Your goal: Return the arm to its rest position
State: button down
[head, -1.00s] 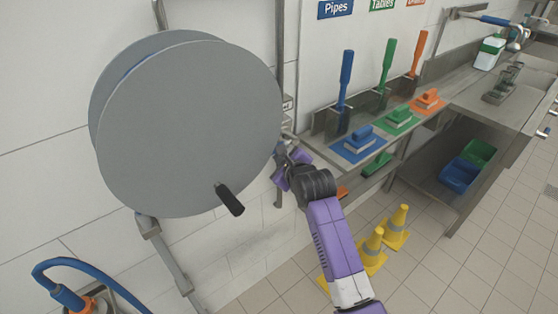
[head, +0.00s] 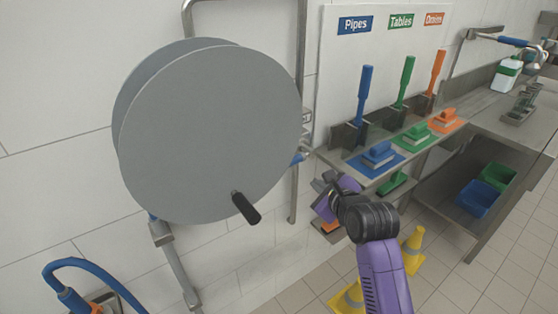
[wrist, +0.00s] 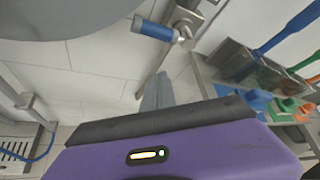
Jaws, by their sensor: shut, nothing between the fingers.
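My purple arm reaches up from the lower right in the head view. Its gripper (head: 322,182) is small there and partly hidden by the wrist, just below the steel shelf's left end. In the wrist view my two grey fingers (wrist: 157,92) are together and empty, with open air around them. A blue-handled nozzle (wrist: 155,28) hangs beyond the fingers in the wrist view, apart from them. A bit of blue (head: 297,158) shows beside the vertical pipe in the head view.
A large grey hose reel (head: 210,130) with a black crank (head: 246,208) is on the wall at left. Right of my gripper, a steel shelf (head: 335,158) bears coloured brushes. Yellow cones (head: 412,250) stand on the floor near my arm.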

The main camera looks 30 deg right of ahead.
notch_tip(320, 180, up, 6)
jog(key=n+t+h, duration=0.1)
jog(key=n+t, duration=0.1)
jog(key=n, duration=0.4)
jog(key=s+a+n+t, duration=0.25)
jog(key=s+n, duration=0.25)
jog(key=n, duration=0.3)
jog(key=s+a+f+n+y, duration=0.1)
jog(key=s+a+n, duration=0.4)
jog(key=s, duration=0.6)
jog(key=s+a+f+n+g+y, duration=0.1)
jog(key=s+a+f+n, duration=0.3)
jog(key=s, duration=0.8)
jog(key=s+a+f+n+g+y, duration=0.1)
jog(key=s+a+f+n+y, duration=0.1)
jog(key=s+a+n, duration=0.6)
jog(key=shift+s+a+f+y, duration=0.5)
jog(key=shift+s+a, duration=0.35)
jog(key=shift+s, duration=1.15)
